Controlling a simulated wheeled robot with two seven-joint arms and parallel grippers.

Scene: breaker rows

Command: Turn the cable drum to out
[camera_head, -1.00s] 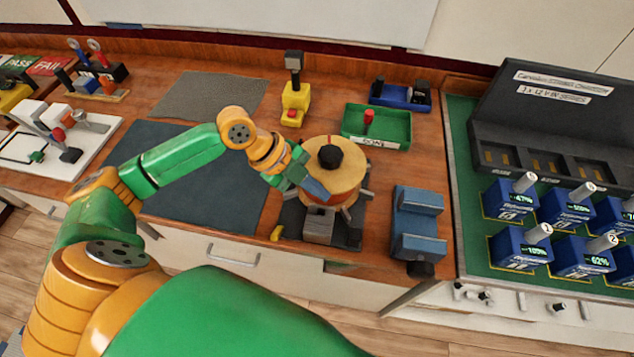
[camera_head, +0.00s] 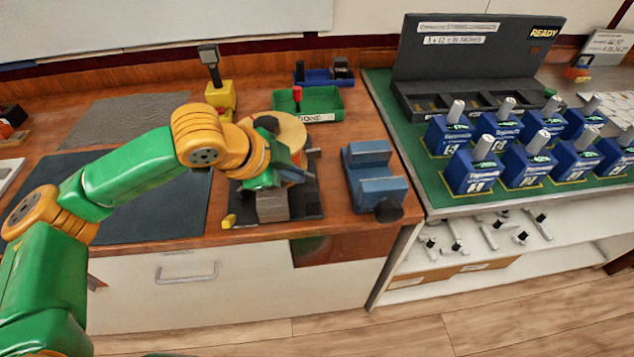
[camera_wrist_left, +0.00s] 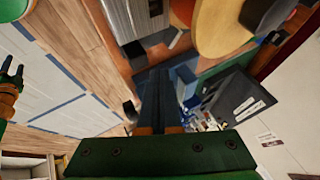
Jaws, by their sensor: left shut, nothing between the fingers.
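The cable drum (camera_head: 290,128) is a round, light wooden disc with a black knob (camera_head: 266,124) on top, on a dark base at the bench's front. My left arm hides its left and front parts. My left gripper (camera_head: 303,175) is shut and empty at the drum's front side; I cannot tell whether it touches. In the left wrist view the shut fingers (camera_wrist_left: 160,95) point past the drum (camera_wrist_left: 220,25), which is at the upper right with its knob (camera_wrist_left: 265,14). An end of my right arm (camera_wrist_left: 10,85) shows small at the left edge there. No "out" mark is readable.
A grey block (camera_head: 272,206) stands in front of the drum. A blue fixture (camera_head: 375,178) is to its right. A green tray (camera_head: 325,105), a blue tray (camera_head: 322,77) and a yellow device (camera_head: 220,98) stand behind. Blue units fill the green mat (camera_head: 425,205) at right.

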